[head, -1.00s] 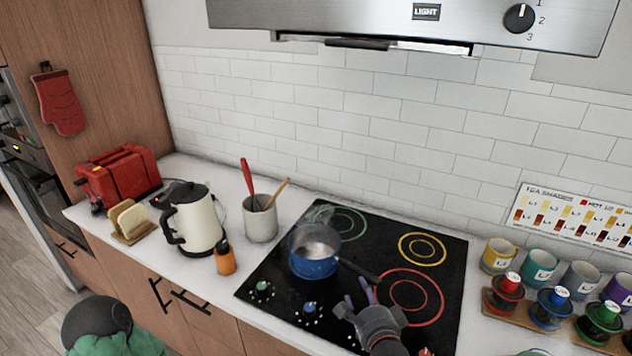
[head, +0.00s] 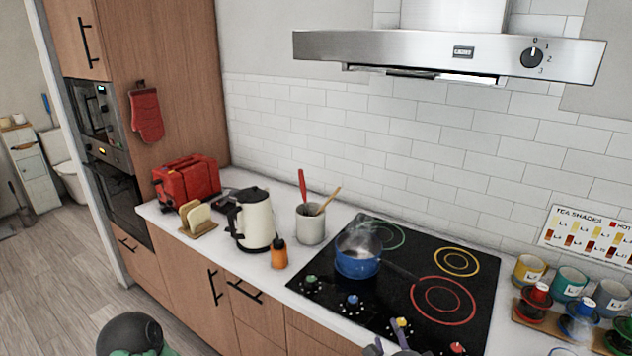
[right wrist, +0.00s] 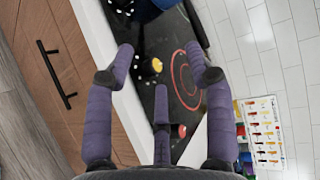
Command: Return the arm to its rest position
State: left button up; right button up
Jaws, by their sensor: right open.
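My right gripper (head: 388,350) shows at the bottom edge of the head view, in front of the cooktop's front edge, and most of it is cut off. In the right wrist view its purple fingers (right wrist: 165,80) are spread apart with nothing between them. The cooktop (right wrist: 150,100) lies beyond the fingertips there. A blue saucepan (head: 357,264), steaming, stands on the cooktop (head: 340,303) at its left side, its dark handle toward the right, apart from the gripper. My left gripper does not show in either view.
A cream kettle (head: 254,219), an orange bottle (head: 279,254), a utensil crock (head: 310,226), toast slices (head: 197,216) and a red toaster (head: 186,182) stand on the counter left of the cooktop. Mugs (head: 569,284) and colored-lidded jars (head: 535,303) stand to its right. Wooden cabinet fronts (head: 190,280) are below.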

jog(key=s+a+f+n+g+y, duration=0.15)
jog(key=f+n+g, duration=0.25)
jog(key=f, duration=0.6)
jog(key=s+a+f+n+g, duration=0.1)
jog(key=s+f+n+g, duration=0.2)
jog(key=f, duration=0.7)
jog(key=s+a+f+n+g+y, duration=0.1)
jog(key=s+a+f+n+g, duration=0.1)
jog(key=s+f, duration=0.5)
jog(key=s+a+f+n+g+y, duration=0.1)
jog(key=s+a+f+n+g, duration=0.1)
jog(key=s+f+n+g, duration=0.3)
notch_tip(320, 180, down, 4)
jog(key=shift+s+a+r+n, duration=0.1)
jog(key=shift+s+a+n, duration=0.25)
jog(key=shift+s+n, duration=0.6)
